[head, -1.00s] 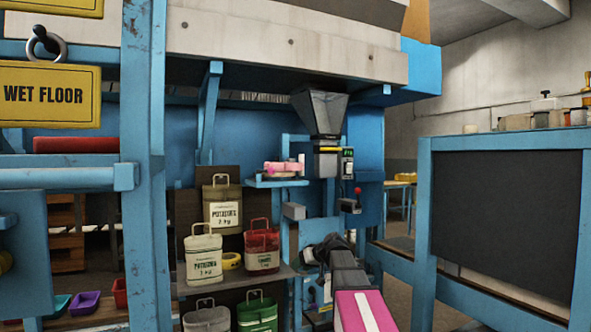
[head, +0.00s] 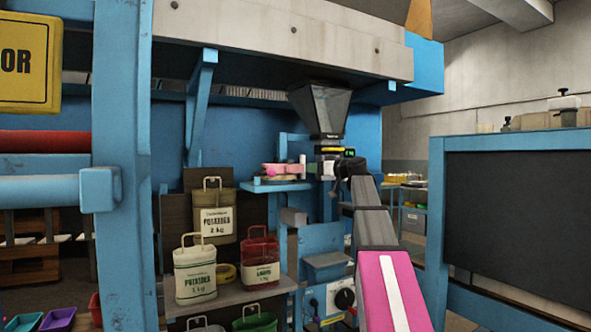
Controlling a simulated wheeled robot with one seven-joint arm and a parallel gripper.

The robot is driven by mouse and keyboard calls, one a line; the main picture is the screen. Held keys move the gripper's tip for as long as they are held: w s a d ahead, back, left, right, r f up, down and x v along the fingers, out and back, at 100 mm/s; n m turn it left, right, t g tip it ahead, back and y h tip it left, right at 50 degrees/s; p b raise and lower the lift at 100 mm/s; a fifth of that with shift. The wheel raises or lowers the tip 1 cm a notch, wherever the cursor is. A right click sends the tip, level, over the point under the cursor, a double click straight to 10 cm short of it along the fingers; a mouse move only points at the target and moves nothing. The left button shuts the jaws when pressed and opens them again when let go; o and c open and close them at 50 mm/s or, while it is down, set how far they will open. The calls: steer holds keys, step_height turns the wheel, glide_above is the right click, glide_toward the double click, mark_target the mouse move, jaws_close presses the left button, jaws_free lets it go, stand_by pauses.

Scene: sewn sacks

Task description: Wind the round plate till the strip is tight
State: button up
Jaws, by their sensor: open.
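On a small blue shelf (head: 262,187) beside the machine lies a low pink roll (head: 279,169) on a pale round plate (head: 281,178). A short pink piece stands at the roll's right end, near the machine. The strip is too small for me to tell whether it is slack or tight. My gripper (head: 337,181) is dark and small at the far end of my arm, in front of the machine under the hopper. It is open, to the right of the roll and apart from it in the picture. My wrist partly covers the machine's front.
A grey hopper (head: 320,108) hangs above the machine. Below is a panel with a round black dial (head: 344,299). Labelled sacks, one olive (head: 214,214), one cream (head: 195,272) and one red (head: 261,258), stand at left. A dark board (head: 518,220) closes the right side.

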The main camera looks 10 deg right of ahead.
steer(key=x, duration=0.9)
steer(key=shift+w+a+f, duration=0.1)
steer(key=shift+w+a, duration=0.05)
